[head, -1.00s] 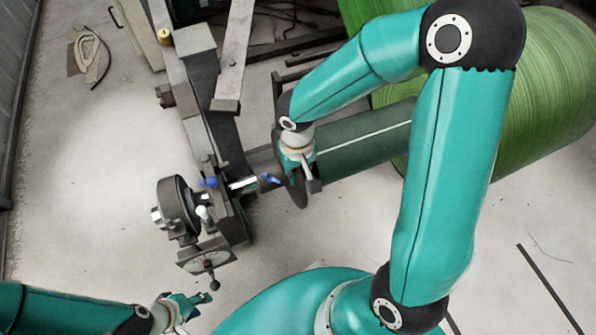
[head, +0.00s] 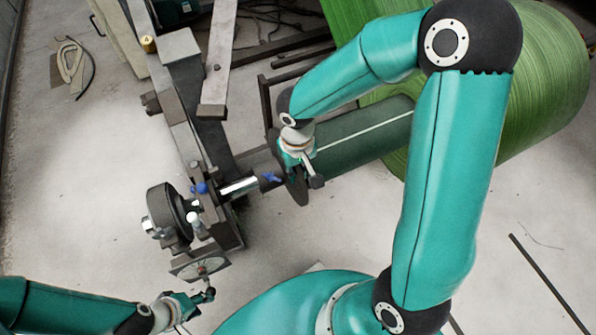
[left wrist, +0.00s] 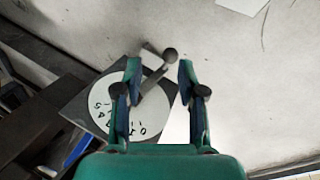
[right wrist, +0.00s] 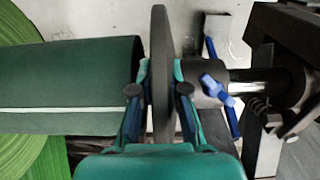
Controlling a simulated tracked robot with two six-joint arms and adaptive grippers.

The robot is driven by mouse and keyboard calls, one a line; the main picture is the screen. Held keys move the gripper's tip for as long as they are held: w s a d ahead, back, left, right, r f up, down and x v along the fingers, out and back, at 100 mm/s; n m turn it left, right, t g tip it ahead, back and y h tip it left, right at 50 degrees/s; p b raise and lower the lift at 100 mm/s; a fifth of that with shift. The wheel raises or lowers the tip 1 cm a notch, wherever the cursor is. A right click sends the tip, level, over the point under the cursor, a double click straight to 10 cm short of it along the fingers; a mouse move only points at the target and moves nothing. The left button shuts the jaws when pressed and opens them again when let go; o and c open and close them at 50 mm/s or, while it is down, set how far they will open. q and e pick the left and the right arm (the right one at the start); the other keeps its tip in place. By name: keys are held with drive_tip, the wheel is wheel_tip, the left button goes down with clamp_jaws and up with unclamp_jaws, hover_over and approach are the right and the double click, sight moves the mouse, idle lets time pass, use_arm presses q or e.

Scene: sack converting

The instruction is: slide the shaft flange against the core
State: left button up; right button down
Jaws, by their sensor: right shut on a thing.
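The shaft flange (head: 293,183) is a dark disc with a hub on the shiny shaft (head: 238,186). My right gripper (head: 301,168) is shut on the disc, one finger on each face, as the right wrist view shows (right wrist: 160,85). The dark green core (head: 365,140) lies on the roll side of the disc. In the right wrist view the core's end (right wrist: 75,85) is very close to the disc; the left finger covers part of the gap, so I cannot tell if they touch. My left gripper (left wrist: 158,85) is open around a crank handle (left wrist: 155,75) on a numbered dial (left wrist: 110,105).
A blue-handled clamp (right wrist: 218,90) sits on the hub. The stand with its chuck (head: 170,215) is left of the flange. A large green roll (head: 540,70) surrounds the core. Frame beams (head: 218,80) rise behind.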

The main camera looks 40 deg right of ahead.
drive_tip(key=c, duration=1.2)
unclamp_jaws()
drive_tip(key=shift+o, duration=0.2)
drive_tip(key=shift+r, duration=0.1)
drive_tip(key=shift+r, duration=3.9)
